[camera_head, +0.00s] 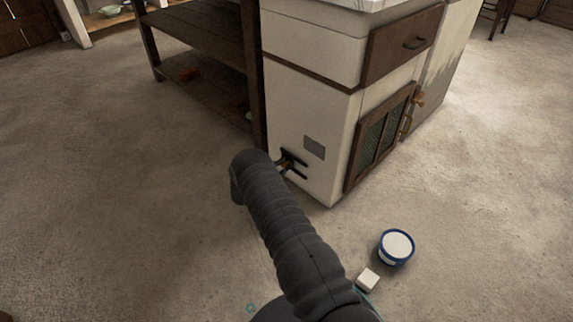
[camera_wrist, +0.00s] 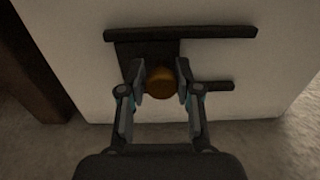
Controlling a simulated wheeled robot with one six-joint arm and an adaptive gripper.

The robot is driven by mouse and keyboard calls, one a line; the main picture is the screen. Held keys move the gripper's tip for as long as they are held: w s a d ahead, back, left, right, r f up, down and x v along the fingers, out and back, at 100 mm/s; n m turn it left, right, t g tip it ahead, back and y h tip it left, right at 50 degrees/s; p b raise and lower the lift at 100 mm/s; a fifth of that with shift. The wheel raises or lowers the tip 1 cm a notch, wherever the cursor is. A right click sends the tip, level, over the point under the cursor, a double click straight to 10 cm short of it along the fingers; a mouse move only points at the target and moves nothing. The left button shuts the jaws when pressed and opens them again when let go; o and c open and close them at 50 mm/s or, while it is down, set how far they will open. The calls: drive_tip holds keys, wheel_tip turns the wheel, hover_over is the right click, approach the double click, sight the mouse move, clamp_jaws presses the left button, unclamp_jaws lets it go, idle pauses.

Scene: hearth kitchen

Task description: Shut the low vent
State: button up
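The low vent (camera_wrist: 210,33) sits near the bottom of the white cabinet's side. In the wrist view it has a long dark upper rail, a short lower rail (camera_wrist: 218,86) and a dark piece (camera_wrist: 130,49) at the left between them. A round brass knob (camera_wrist: 160,84) stands out in front of the dark piece. My gripper (camera_wrist: 161,75) has one finger on each side of the knob, closed in against it. In the head view the vent's dark rails (camera_head: 294,162) show just past my arm, which hides part of them and most of my gripper.
The white cabinet (camera_head: 312,100) has a grey square (camera_head: 314,147) above the vent and a mesh door (camera_head: 380,137) around the corner. A dark wooden shelf (camera_head: 205,85) stands left. A blue-rimmed tub (camera_head: 396,247) and white block (camera_head: 368,279) lie on the floor at right. Floor at left is clear.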

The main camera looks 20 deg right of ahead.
drive_tip(key=o, duration=0.4)
drive_tip(key=shift+w+a+r+t, duration=0.1)
drive_tip(key=shift+w+a+t, duration=0.2)
drive_tip(key=shift+a, duration=0.2)
drive_tip(key=shift+c, duration=0.2)
drive_tip(key=shift+s+d, duration=0.2)
drive_tip(key=shift+d, duration=0.25)
drive_tip(key=v, duration=1.2)
drive_tip(key=shift+w+a+r, duration=0.1)
drive_tip(key=shift+w, duration=0.05)
